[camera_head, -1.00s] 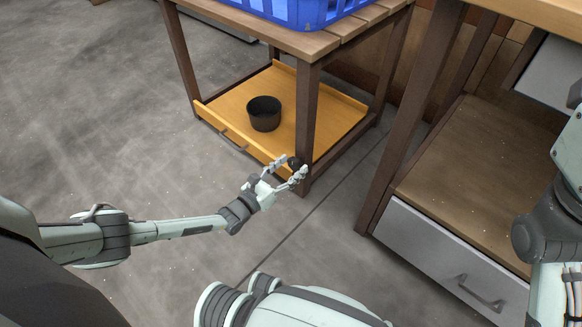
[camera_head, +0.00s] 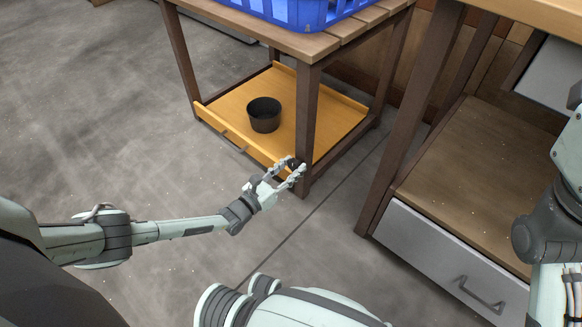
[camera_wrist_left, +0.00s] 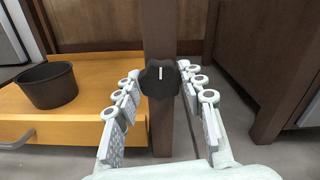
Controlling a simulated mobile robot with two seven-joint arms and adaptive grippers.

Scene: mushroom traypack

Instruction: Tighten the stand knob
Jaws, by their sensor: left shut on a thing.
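The stand knob (camera_wrist_left: 160,78) is black with a lobed rim and a short white mark that stands upright near its top. It sits on the front of the stand's dark brown leg (camera_wrist_left: 162,125), and shows small in the head view (camera_head: 293,164). My left gripper (camera_wrist_left: 158,72) has one finger on each side of the knob and is shut on it at the fingertips. In the head view my left gripper (camera_head: 294,165) reaches the leg from the lower left. My right gripper is out of view; only part of that arm shows at the right edge.
The stand has a yellow lower shelf (camera_head: 232,104) with a black pot (camera_head: 264,114) on it and a blue crate (camera_head: 290,12) on top. A workbench with a grey drawer (camera_head: 440,262) stands close on the right. Open concrete floor (camera_head: 90,120) lies left.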

